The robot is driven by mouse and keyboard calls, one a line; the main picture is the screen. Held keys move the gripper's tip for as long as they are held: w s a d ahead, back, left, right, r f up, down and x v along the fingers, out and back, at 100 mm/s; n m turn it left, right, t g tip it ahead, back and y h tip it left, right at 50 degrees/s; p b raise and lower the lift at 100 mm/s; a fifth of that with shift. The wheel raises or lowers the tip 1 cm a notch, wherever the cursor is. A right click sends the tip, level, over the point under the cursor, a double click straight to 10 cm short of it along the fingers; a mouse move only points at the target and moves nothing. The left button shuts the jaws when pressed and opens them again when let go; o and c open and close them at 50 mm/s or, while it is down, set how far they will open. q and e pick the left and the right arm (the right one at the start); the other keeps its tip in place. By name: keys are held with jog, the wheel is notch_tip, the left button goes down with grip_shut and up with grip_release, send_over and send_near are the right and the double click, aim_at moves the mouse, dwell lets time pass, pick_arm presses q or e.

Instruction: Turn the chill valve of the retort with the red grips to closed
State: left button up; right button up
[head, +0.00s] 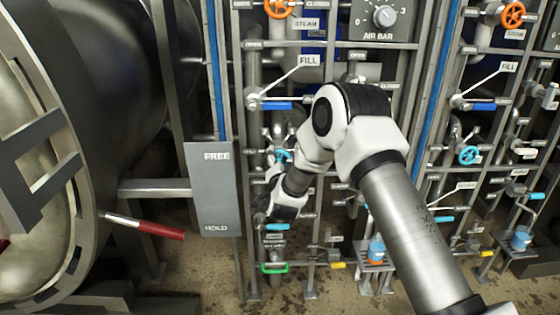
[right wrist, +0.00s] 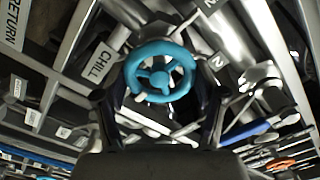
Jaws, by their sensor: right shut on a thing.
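The chill valve's light-blue handwheel (right wrist: 160,72) fills the middle of the right wrist view, with a CHILL label (right wrist: 98,62) beside it. In the head view the wheel (head: 283,156) is partly hidden behind my right arm. My right gripper (right wrist: 160,108) has its dark fingers on either side of the wheel and is shut on it. The fingertip contact is too dark to see clearly. A red grip (head: 158,230) sticks out from the retort (head: 105,165) at the left. My left gripper is not in view.
A FREE/HOLD panel (head: 210,188) stands left of my right wrist. A blue FILL lever (head: 277,105) and an orange STEAM wheel (head: 278,8) are above. A green handle (head: 275,268) is below. A similar pipe rack with another light-blue wheel (head: 468,155) stands at the right.

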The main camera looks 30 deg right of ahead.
jog(key=o, duration=1.1)
jog(key=shift+o, duration=0.2)
jog(key=v, duration=1.2)
jog(key=shift+s, duration=0.1)
